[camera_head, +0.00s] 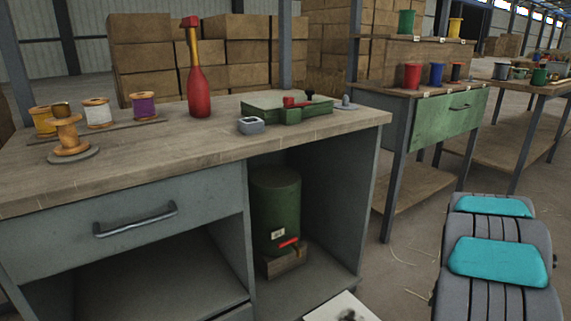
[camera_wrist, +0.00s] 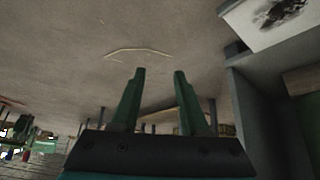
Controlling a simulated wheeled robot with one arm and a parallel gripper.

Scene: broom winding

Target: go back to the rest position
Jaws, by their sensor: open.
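My gripper (camera_wrist: 158,75) shows in the wrist view with its two dark green fingers apart and nothing between them. Bare floor lies beyond the fingertips. My gripper's fingers do not show in the head view; only grey and teal links of my arm are at the lower right, to the right of the workbench (camera_head: 190,148) and clear of it.
On the workbench stand several spools, one orange (camera_head: 68,135) on a round base, a red bottle-shaped object (camera_head: 199,85) and a green device (camera_head: 287,106). A green canister (camera_head: 276,210) stands underneath. A second bench with a green drawer (camera_head: 448,120) is behind right. Floor between is mostly clear.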

